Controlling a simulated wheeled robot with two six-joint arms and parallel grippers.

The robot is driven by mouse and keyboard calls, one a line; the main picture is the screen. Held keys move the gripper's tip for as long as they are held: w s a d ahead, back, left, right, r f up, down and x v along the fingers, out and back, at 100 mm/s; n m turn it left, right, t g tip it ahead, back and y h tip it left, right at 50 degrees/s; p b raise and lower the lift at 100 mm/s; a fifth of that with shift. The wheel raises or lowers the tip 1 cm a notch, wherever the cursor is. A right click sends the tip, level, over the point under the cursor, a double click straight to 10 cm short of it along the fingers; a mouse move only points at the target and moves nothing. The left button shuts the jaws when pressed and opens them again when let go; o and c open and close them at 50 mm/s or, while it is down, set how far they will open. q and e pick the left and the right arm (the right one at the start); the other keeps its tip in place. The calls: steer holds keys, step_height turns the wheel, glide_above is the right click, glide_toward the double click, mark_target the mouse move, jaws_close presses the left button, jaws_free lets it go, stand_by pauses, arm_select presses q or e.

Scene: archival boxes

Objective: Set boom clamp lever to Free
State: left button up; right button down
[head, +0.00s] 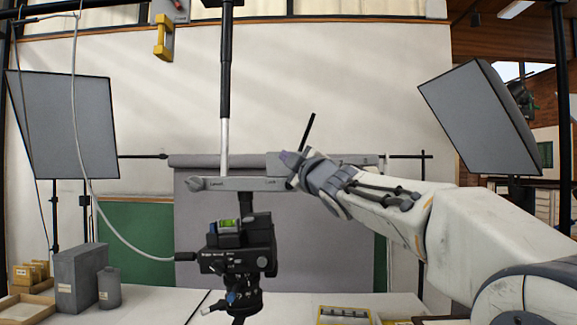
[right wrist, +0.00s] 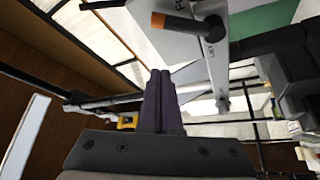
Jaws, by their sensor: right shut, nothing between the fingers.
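The grey boom (head: 240,184) runs level across the middle of the head view. In the right wrist view a pale plate (right wrist: 150,50) carries a dark lever (right wrist: 190,24) with an orange end, pivoting near its right edge. My left gripper is not in view.
Softbox panels stand at left (head: 65,125) and right (head: 480,115).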

arm_select(q)
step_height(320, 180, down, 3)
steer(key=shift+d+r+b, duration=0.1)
steer(key=shift+b, duration=0.8)
arm_select(e)
steer(key=v, duration=0.8)
steer(key=shift+f, duration=0.25)
steer(key=shift+w, duration=0.1)
